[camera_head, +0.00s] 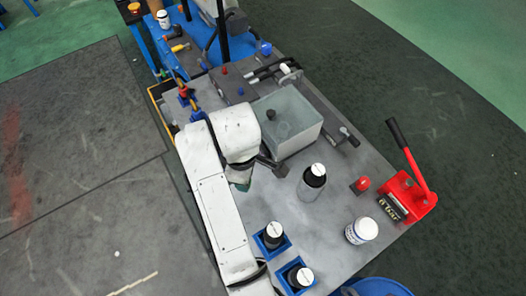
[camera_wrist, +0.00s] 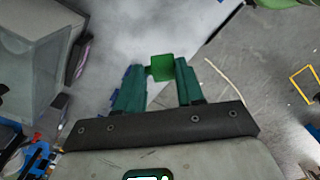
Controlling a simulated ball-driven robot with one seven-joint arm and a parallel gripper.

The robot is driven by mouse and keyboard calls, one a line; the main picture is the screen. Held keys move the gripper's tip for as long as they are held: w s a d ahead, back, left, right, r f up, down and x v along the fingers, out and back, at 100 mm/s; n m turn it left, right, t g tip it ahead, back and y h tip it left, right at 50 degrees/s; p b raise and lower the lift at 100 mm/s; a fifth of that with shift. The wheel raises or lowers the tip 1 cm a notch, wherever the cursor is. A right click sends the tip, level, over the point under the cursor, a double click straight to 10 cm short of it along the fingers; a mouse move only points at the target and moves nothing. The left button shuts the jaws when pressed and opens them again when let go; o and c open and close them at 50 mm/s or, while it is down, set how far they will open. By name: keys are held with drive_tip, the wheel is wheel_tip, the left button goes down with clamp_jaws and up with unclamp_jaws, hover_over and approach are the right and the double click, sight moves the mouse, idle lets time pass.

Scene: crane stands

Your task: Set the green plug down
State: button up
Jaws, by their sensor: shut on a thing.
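The green plug (camera_wrist: 162,68) is a small bright green block in the wrist view. It sits between the tips of the two teal fingers of my gripper (camera_wrist: 160,74). The gripper is shut on it. Grey surface lies beyond the plug in that view; I cannot tell whether the plug touches it. In the head view my gripper (camera_head: 243,184) shows low under the white wrist, over the left part of the grey table (camera_head: 335,228). The plug itself cannot be made out there, hidden by my arm.
A translucent grey bin (camera_head: 305,133) stands just right of my wrist. A clear bottle with a black cap (camera_head: 312,182), a white jar (camera_head: 361,230), a red knob (camera_head: 363,183) and a red lever device (camera_head: 408,196) stand further right. Blue holders (camera_head: 282,246) with bottles are in front.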

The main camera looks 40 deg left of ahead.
wheel_tip(320, 180, down, 10)
drive_tip(key=shift+r+p, duration=0.2)
drive_tip(key=shift+p, duration=0.2)
drive_tip(key=shift+f, duration=0.1)
drive_tip(key=o, duration=1.2)
drive_tip(key=shift+c, duration=0.2)
wheel_tip(320, 180, up, 12)
drive_tip(key=shift+r+b, duration=0.15)
drive_tip(key=shift+b, duration=0.15)
